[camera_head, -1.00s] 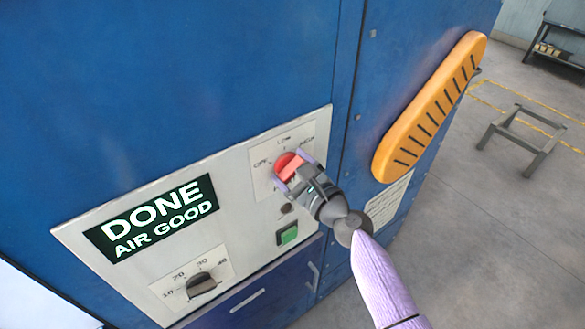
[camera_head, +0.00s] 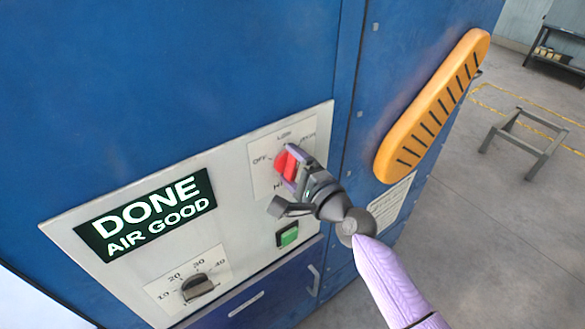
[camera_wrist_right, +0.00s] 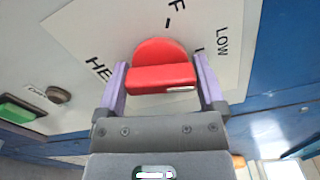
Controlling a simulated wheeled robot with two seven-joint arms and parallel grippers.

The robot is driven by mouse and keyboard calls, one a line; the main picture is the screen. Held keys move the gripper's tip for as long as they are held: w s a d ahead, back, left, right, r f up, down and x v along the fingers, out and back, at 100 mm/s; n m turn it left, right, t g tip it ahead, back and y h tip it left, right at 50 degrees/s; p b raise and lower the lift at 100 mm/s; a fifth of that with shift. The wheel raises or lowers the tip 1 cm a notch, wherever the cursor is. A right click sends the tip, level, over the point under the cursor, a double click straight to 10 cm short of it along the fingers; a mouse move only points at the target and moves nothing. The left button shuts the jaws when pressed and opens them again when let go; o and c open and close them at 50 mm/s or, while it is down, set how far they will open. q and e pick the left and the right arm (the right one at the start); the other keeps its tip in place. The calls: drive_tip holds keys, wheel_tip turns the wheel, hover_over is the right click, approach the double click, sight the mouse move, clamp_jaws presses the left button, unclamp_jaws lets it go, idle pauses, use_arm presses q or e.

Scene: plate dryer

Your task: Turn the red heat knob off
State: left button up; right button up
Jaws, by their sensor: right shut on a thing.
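The red heat knob (camera_head: 282,164) sits on a white label plate with OFF at its left and LOW above it. My right gripper (camera_head: 291,170) is shut on the knob from the front right. In the right wrist view, the knob's raised red bar (camera_wrist_right: 160,78) lies between the two purple fingers, with a small white mark near its right end. The gripper hides part of the knob and of the HEAT and HIGH labels in the head view. My left gripper is not in view.
The pale panel (camera_head: 232,190) also carries a lit DONE, AIR GOOD display (camera_head: 147,214), a dark timer dial (camera_head: 197,286) and a green button (camera_head: 288,235). An orange slotted handle (camera_head: 432,108) sticks out at right.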

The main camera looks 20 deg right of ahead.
drive_tip(key=n, duration=0.3)
drive_tip(key=shift+f+n, duration=0.1)
drive_tip(key=shift+n, duration=0.2)
drive_tip(key=n, duration=0.3)
drive_tip(key=shift+n, duration=0.3)
drive_tip(key=n, duration=0.3)
drive_tip(key=shift+f+n, duration=0.1)
drive_tip(key=shift+n, duration=2.1)
drive_tip(key=shift+f, duration=0.1)
drive_tip(key=o, duration=1)
drive_tip(key=shift+c, duration=0.2)
